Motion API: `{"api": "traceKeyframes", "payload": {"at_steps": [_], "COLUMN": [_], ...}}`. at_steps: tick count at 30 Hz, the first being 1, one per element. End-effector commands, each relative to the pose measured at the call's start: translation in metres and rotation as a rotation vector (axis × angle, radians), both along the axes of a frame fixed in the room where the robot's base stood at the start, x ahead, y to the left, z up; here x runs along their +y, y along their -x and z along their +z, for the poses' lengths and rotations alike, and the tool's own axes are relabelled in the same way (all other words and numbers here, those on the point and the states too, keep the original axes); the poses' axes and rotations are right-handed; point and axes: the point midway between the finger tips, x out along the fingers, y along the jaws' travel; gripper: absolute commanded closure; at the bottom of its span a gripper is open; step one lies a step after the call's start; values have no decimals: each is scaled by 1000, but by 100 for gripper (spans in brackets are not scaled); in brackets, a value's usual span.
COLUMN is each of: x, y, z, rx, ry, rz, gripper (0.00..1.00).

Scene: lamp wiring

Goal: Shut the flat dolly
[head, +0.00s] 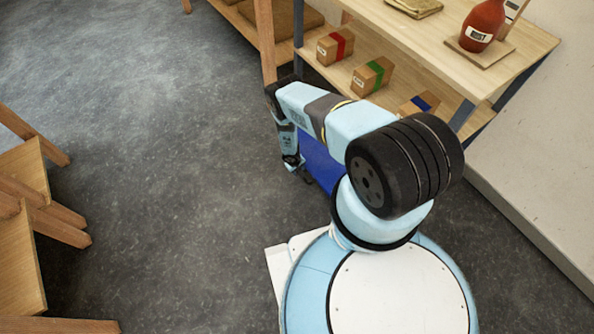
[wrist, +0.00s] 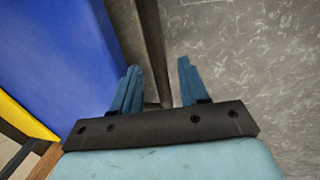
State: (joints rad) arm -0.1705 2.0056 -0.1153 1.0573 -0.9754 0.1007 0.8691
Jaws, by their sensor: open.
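A flat blue panel (head: 318,160), which looks like the dolly, shows in the head view beside the shelf unit, partly hidden by my arm. In the wrist view the blue panel (wrist: 60,55) fills the upper left. A dark grey bar (wrist: 153,45) runs along its right side. My gripper (wrist: 160,78) is open, with its two blue fingers apart and the bar's lower end showing between them; I cannot tell whether they touch it. In the head view my gripper (head: 303,174) points down at the panel's left edge. The rest of the dolly is hidden.
A wooden shelf unit (head: 470,75) stands at the upper right, with boxes with red, green and blue bands on its lower shelf and a red bottle (head: 482,24) on top. Wooden furniture (head: 25,195) stands at the left. The grey floor (head: 150,130) between is clear.

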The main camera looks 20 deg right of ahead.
Motion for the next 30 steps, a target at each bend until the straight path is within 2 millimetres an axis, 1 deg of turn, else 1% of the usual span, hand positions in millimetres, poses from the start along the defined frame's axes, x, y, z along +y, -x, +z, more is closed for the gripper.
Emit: {"api": "traceKeyframes", "payload": {"at_steps": [2, 15, 16, 27, 28, 30], "x": [0, 0, 0, 0, 5, 1], "y": [0, 0, 0, 0, 0, 0], "z": [0, 0, 0, 0, 0, 0], "rx": [0, 0, 0, -1, -1, -1], "ry": [0, -1, -1, -1, -1, -1], "rz": [0, -1, -1, -1, 0, -2], "gripper": [56, 98, 100, 100, 100, 100]}}
